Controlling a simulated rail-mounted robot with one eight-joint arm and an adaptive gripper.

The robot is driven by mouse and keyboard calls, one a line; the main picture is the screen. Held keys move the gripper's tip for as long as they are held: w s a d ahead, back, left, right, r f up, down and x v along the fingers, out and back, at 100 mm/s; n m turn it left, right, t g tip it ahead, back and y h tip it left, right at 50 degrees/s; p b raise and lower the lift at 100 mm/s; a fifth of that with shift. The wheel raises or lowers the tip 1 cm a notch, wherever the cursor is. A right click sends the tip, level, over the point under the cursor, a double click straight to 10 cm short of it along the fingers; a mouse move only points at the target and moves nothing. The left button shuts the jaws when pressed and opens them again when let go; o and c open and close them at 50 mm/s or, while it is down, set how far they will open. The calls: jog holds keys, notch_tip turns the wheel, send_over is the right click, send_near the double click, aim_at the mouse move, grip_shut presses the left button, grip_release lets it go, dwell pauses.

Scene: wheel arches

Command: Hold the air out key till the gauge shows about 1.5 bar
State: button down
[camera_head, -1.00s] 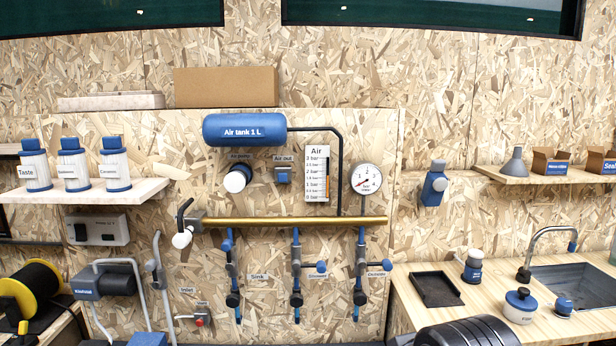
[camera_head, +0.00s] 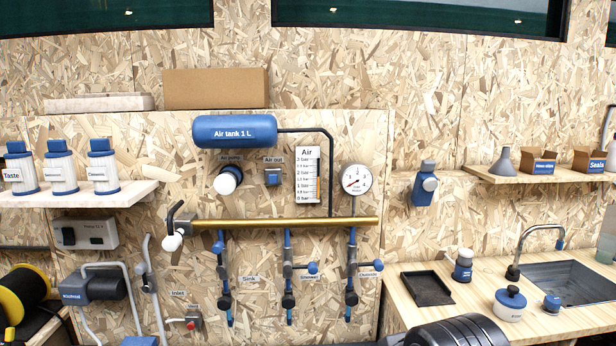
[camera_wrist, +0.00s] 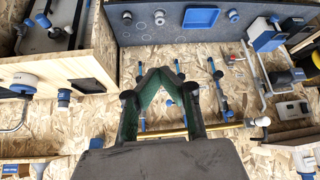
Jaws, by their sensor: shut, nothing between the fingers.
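The air out key (camera_head: 272,177) is a small blue block on the wooden panel, under its label and below the blue air tank (camera_head: 235,130). The round white gauge (camera_head: 356,179) is to its right; its needle is too small to read surely. The Air scale card (camera_head: 307,175) hangs between them, with bar marks and an orange strip. My gripper (camera_wrist: 163,72) shows in the wrist view, its dark green-lined fingers meeting at the tips with nothing between them. It is apart from the key, which I cannot make out in that view.
A brass pipe (camera_head: 290,223) with several blue valves hanging below crosses the panel under the key. The air pump knob (camera_head: 228,180) sticks out left of the key. A shelf with bottles (camera_head: 100,197) is at left, a sink (camera_head: 570,283) at right.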

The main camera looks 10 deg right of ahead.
aim_at(274, 182)
jog(key=shift+r, duration=0.1)
jog(key=w+a+r+n+t+y+p, duration=0.1)
jog(key=w+r, duration=0.5)
jog(key=w, duration=0.6)
jog(key=w+a+r+n+t+y+p, duration=0.1)
jog(key=w+a+r+y+p, duration=0.2)
jog(key=w, duration=0.9)
jog(key=w+a+r+t+y+p, duration=0.1)
jog(key=w+a+r+p, duration=0.6)
jog(key=w+r, duration=0.4)
jog(key=shift+w+n+t+y+p, duration=0.4)
jog(key=shift+w+p, duration=0.05)
jog(key=shift+w, duration=0.3)
jog(key=shift+w+d, duration=0.25)
jog(key=shift+w, duration=1.2)
jog(key=shift+w+d, duration=0.25)
jog(key=shift+w, duration=1.15)
jog(key=shift+w+d, duration=0.25)
jog(key=shift+w, duration=1.2)
jog(key=shift+w+b, duration=0.35)
jog(key=shift+w, duration=0.05)
